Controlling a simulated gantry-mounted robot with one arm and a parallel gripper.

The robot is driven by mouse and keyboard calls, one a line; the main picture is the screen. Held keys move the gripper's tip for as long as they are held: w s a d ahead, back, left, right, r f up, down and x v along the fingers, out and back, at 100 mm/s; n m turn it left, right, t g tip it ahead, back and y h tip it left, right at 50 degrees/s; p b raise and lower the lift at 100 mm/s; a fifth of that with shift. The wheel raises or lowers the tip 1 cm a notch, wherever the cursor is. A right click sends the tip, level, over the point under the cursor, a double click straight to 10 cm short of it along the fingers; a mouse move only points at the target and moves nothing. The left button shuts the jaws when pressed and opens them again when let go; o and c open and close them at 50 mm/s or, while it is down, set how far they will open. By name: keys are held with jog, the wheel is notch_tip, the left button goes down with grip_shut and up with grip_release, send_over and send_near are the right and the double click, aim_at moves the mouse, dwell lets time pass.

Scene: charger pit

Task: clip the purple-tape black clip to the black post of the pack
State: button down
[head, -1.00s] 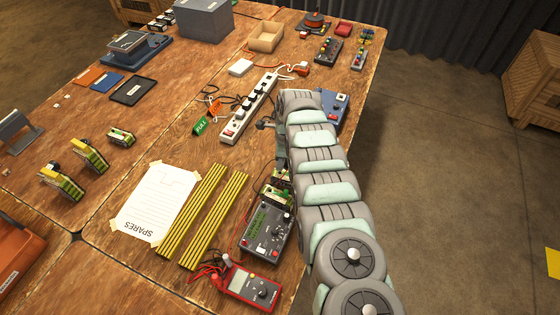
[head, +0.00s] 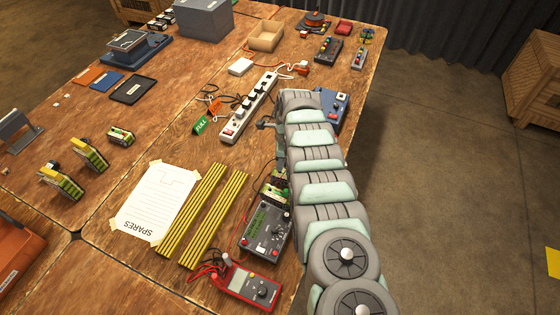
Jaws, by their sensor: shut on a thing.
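My gripper (head: 281,158) hangs below the end of my arm, just left of it in the head view, and the arm partly hides it. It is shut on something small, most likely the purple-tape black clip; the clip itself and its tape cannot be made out. A small pack with green and yellow parts (head: 274,190) sits directly below the gripper, at the back edge of the grey charger (head: 265,232). My arm covers part of the pack. Its black post is too small or hidden to tell, as is whether the clip touches it.
A red multimeter (head: 250,285) with leads lies in front of the charger. Yellow-black striped strips (head: 218,222) and a SPARES sheet (head: 155,205) lie to the left. A white power strip (head: 247,108) with cables and a blue device (head: 335,108) stand behind. The table's right edge runs under my arm.

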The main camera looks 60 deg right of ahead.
dwell(0.3)
jog(key=c, duration=1.3)
grip_release()
jog(key=shift+c, duration=0.2)
jog(key=shift+o, duration=1)
jog(key=shift+r+p, duration=3.05)
jog(key=shift+r, duration=0.75)
jog(key=shift+f, duration=0.1)
